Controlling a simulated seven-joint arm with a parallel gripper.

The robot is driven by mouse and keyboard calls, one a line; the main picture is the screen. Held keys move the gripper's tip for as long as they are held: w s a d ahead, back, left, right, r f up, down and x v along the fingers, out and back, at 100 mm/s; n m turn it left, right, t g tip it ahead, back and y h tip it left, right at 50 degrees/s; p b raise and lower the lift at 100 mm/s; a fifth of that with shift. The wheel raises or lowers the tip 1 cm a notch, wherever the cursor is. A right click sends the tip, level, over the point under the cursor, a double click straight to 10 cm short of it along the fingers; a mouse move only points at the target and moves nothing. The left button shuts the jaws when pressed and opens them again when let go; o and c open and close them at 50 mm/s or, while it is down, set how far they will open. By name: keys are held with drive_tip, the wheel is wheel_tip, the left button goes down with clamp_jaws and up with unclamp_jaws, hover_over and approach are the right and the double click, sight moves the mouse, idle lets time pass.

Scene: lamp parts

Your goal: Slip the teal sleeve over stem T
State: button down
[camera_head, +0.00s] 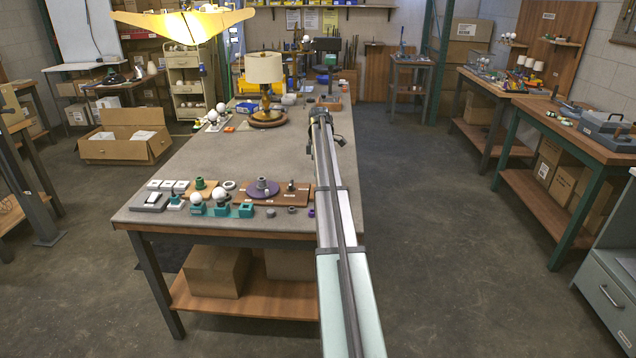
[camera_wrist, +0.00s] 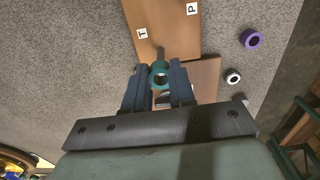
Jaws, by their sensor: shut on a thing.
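In the wrist view, my gripper (camera_wrist: 159,68) is shut on the teal sleeve (camera_wrist: 158,66), a short ring with its opening facing the camera. The stem (camera_wrist: 160,52), a slim grey-green post, shows just beyond the sleeve, near the label T (camera_wrist: 142,33) on a brown board (camera_wrist: 170,22). The sleeve overlaps the stem in this view; I cannot tell whether it is around it or in front of it.
A purple ring (camera_wrist: 250,38) and a pale ring (camera_wrist: 233,76) lie on the table right of the board. Label P (camera_wrist: 192,9) marks the board's far part. In the head view, teal holders with white bulbs (camera_head: 220,195) stand left of the board. A lamp (camera_head: 264,70) stands farther back.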

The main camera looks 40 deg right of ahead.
drive_tip(key=shift+f, duration=0.15)
idle(0.5)
drive_tip(key=shift+f, duration=1.75)
drive_tip(key=shift+f, duration=1.25)
idle(1.8)
drive_tip(key=c, duration=0.9)
unclamp_jaws()
drive_tip(key=shift+o, duration=0.2)
wheel_tip(320, 180, up, 14)
drive_tip(key=shift+f, duration=0.1)
